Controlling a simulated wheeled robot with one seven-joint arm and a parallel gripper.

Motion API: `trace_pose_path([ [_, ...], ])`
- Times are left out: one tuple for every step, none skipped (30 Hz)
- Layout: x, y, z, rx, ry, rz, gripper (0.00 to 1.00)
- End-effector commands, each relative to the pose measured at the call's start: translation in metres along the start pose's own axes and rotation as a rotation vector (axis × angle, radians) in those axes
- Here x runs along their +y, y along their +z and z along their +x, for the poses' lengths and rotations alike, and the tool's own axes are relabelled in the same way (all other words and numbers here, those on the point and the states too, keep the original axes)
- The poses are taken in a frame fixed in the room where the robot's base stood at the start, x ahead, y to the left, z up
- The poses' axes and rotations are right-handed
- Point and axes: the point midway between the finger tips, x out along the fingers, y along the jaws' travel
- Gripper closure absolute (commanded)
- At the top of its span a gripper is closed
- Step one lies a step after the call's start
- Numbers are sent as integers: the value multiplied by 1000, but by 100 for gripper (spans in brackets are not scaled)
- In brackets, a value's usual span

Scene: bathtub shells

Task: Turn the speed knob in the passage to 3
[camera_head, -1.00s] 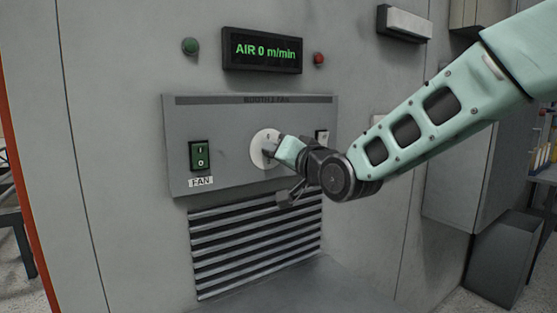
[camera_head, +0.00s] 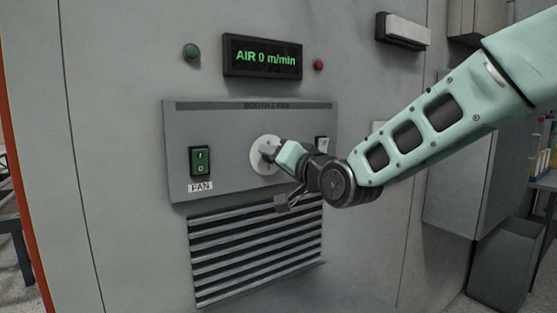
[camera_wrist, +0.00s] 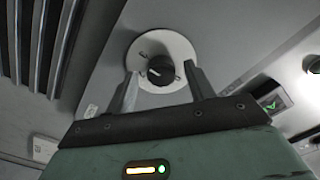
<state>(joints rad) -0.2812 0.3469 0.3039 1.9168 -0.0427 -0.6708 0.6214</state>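The speed knob (camera_wrist: 160,70) is black with a pale pointer mark, at the centre of a round white dial (camera_wrist: 160,45) in the wrist view. The dial's markings are too small to read. My gripper (camera_wrist: 162,76) is open, with one finger on each side of the knob; I cannot tell whether either touches it. In the head view the dial (camera_head: 257,154) sits on the grey fan panel (camera_head: 235,180), and my gripper (camera_head: 271,153) is at it, hiding the knob. The display (camera_head: 262,57) reads "AIR 0 m/min".
A louvred vent (camera_head: 255,250) lies below the panel. Green (camera_head: 191,52) and red (camera_head: 318,65) lamps flank the display.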

Motion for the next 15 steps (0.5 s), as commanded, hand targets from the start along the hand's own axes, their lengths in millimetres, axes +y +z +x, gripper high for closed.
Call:
trace_pose_path([
  [0,-1,0,1,0,0,46],
  [0,-1,0,1,-1,0,46],
  [0,-1,0,2,-1,-1,46],
  [0,-1,-1,2,-1,-1,46],
  [0,-1,-2,3,-1,-1,46],
  [-1,-2,-4,3,-1,-1,46],
  [-1,-2,-7,3,-1,-1,46],
  [-1,-2,-10,3,-1,-1,46],
  [0,-1,-16,4,-2,-1,46],
  [0,-1,-21,3,-2,-1,46],
  [0,-1,-26,4,-2,-2,46],
  [0,-1,-35,5,-2,-4,46],
  [0,-2,-42,5,-2,-4,46],
  [0,-2,-49,6,-2,-4,46],
  [0,-1,-58,5,-1,-4,46],
])
